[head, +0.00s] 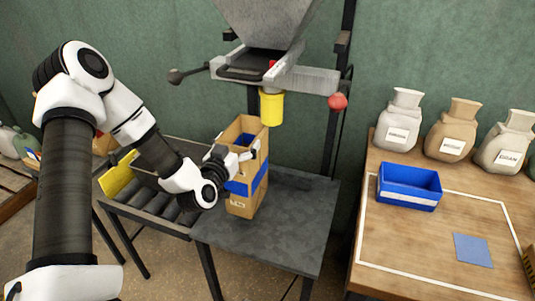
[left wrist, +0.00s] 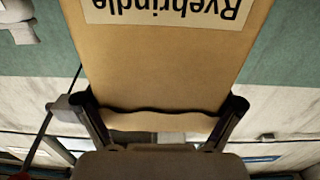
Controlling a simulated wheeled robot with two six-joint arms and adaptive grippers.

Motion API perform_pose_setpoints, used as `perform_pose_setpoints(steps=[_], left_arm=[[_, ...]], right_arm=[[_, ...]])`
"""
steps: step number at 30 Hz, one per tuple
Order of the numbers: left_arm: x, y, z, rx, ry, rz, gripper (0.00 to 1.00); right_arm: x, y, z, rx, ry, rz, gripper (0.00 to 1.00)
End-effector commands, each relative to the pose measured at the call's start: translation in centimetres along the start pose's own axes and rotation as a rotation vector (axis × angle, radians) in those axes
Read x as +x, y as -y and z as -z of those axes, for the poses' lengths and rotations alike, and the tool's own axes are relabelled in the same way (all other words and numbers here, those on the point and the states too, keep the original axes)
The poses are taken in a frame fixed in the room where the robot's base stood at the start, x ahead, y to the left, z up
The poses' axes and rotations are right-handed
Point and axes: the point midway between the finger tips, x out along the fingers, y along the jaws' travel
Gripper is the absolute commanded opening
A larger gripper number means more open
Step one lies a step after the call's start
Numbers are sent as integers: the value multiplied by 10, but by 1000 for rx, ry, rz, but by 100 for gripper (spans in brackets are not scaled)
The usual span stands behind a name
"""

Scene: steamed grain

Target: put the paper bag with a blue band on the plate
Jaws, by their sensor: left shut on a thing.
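The brown paper bag with a blue band (head: 252,204) stands upright with its top open, below and left of the yellow spout. In the head view its base is over the left part of the grey metal plate (head: 290,225); I cannot tell whether it touches. My left gripper (head: 240,150) is shut on the bag's upper part. In the left wrist view, the fingers (left wrist: 162,115) clasp both sides of the bag (left wrist: 165,65), whose label reads "Ryebrindle" upside down. My right gripper is not in view.
A hopper (head: 265,22) with a yellow spout (head: 271,108) and red knob (head: 338,102) hangs above the plate. A roller conveyor (head: 150,205) adjoins it at left. At right, a wooden table (head: 400,240) holds a blue bin (head: 409,187) and several labelled sacks (head: 450,130).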

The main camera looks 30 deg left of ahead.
Motion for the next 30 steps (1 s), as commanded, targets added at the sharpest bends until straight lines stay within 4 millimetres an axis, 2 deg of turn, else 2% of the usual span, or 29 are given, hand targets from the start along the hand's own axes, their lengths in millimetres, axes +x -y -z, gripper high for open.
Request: perform_pose_setpoints(steps=[10,14,21,30], left_arm=[[42,-47,-6,6,-3,-6,34],[55,-59,-7,3,-3,-3,34],[57,-60,-41,0,2,-1,34],[57,-60,-46,-1,0,-1,34]], right_arm=[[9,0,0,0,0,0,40],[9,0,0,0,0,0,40],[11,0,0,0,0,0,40],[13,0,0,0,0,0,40]])
